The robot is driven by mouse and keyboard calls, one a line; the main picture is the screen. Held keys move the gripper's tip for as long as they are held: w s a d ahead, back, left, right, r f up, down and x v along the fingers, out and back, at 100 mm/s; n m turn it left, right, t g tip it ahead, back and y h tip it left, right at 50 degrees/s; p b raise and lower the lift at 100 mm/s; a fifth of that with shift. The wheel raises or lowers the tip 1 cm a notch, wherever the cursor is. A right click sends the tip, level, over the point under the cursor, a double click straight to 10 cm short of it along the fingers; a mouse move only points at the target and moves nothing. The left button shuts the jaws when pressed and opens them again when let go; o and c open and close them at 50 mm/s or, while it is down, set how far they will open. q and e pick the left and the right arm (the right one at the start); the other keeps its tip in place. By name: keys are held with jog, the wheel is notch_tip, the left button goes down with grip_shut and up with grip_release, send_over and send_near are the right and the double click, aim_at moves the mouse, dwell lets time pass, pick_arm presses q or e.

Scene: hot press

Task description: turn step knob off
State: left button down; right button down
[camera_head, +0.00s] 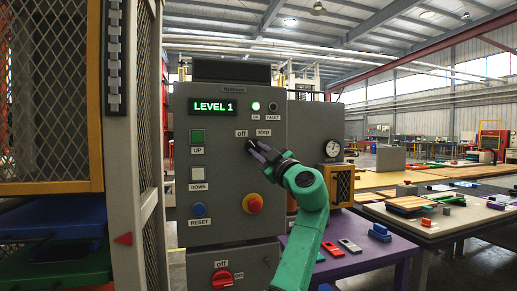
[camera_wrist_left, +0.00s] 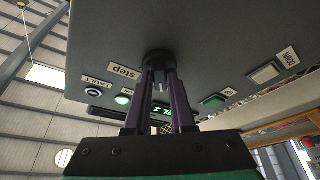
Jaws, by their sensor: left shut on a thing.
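The dark round step knob (camera_head: 250,145) is on the grey control panel, just below the "off" (camera_head: 242,133) and "step" (camera_head: 264,132) labels. My left gripper (camera_head: 258,150) is at the knob, with its two dark fingers shut on it. The knob (camera_wrist_left: 158,58) also shows in the left wrist view, at the ends of the fingers (camera_wrist_left: 163,78). The fingers partly hide it, and I cannot tell which label it points to. My right gripper is not in view.
The panel has a lit "LEVEL 1" display (camera_head: 213,106), UP (camera_head: 197,136), DOWN (camera_head: 197,174) and RESET (camera_head: 198,210) buttons, and a red emergency button (camera_head: 252,203) below the knob. A red switch (camera_head: 222,278) is lower down. A purple table (camera_head: 375,257) stands at the right.

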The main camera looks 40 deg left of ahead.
pick_arm(q)
jog(key=shift+n, duration=0.4)
jog(key=c, duration=0.8)
grip_release()
jog(key=shift+w, duration=0.1)
jog(key=shift+o, duration=0.2)
jog(key=shift+d+f, duration=0.25)
jog(key=shift+d, duration=0.1)
jog(key=b+v, duration=0.3)
jog(key=v, duration=1)
jog(key=shift+s+d+b, duration=0.2)
jog(key=shift+d+b, duration=0.2)
